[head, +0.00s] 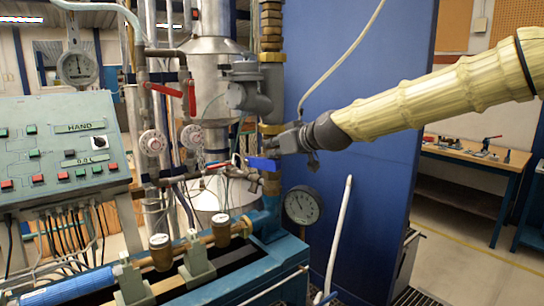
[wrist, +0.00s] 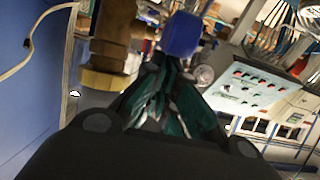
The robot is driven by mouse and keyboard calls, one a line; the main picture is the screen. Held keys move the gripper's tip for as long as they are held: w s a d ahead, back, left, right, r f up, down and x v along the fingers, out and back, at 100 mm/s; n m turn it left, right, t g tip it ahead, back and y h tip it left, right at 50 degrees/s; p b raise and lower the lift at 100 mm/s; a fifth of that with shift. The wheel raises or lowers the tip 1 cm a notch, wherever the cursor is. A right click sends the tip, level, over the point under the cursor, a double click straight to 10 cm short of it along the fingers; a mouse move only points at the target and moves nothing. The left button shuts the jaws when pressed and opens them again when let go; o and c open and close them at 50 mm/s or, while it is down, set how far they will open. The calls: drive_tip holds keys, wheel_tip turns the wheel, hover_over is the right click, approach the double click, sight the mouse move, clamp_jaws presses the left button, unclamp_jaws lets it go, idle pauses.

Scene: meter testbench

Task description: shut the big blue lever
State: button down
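The big blue lever (head: 262,163) sits on the vertical brass pipe, its blue handle pointing left in the head view. In the wrist view its blue end (wrist: 181,35) lies just beyond my fingertips. My gripper (head: 280,146) is beside the pipe, right at the lever. In the wrist view the fingers of my gripper (wrist: 170,68) converge and look shut, with nothing seen between them. Whether the tips touch the lever is unclear. My gripper hides part of the lever's mount and the pipe.
A brass pipe fitting (wrist: 108,50) is close to my fingers on the left in the wrist view. A round gauge (head: 303,205) is below my gripper. Smaller red levers (head: 191,97) and a control panel (head: 65,145) are to the left. A blue wall panel (head: 360,90) stands behind my arm.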

drive_tip(key=shift+s+d+f+t+y+b, duration=0.15)
drive_tip(key=shift+f+b, duration=0.2)
drive_tip(key=shift+b, duration=0.45)
drive_tip(key=shift+s+f+t+y+b, duration=0.15)
drive_tip(key=shift+f+b, duration=0.25)
drive_tip(key=shift+b, duration=0.45)
drive_tip(key=shift+d+f+t+y+b, duration=0.1)
drive_tip(key=shift+f+t+b, duration=0.2)
drive_tip(key=shift+b, duration=0.5)
drive_tip(key=shift+f+b, duration=0.1)
drive_tip(key=shift+b, duration=0.45)
drive_tip(key=shift+d+r, duration=0.1)
drive_tip(key=shift+r, duration=0.1)
